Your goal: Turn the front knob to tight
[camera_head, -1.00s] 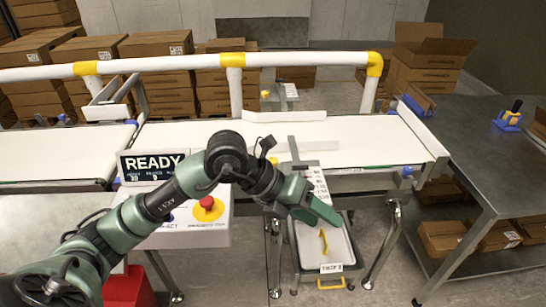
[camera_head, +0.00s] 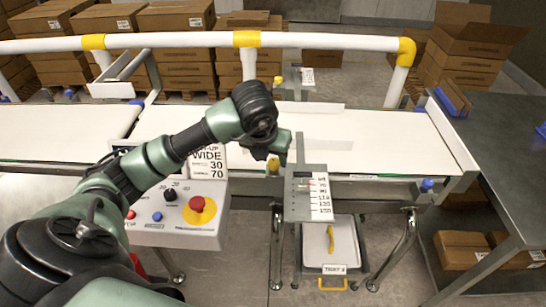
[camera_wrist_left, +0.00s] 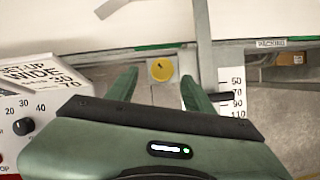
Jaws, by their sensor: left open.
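The front knob is a round yellow knob (camera_wrist_left: 161,69) with a small dark mark, on a grey bracket at the belt's front edge. In the head view the yellow knob (camera_head: 273,165) shows just below my gripper, partly covered. My left gripper (camera_wrist_left: 158,90) is open and empty in the wrist view, its green fingers spread to either side of the knob's line. The knob appears just beyond the fingertips, apart from them. In the head view my left gripper (camera_head: 272,148) hangs over the belt's front edge. My right gripper is not in view.
A scale plate (camera_head: 322,200) with printed numbers lies right of the knob. The control box (camera_head: 158,235) with a red button (camera_head: 197,204) and a set-up card (camera_head: 208,162) stands left. Another yellow knob (camera_head: 278,82) is at the back. A white tray (camera_head: 345,240) sits below.

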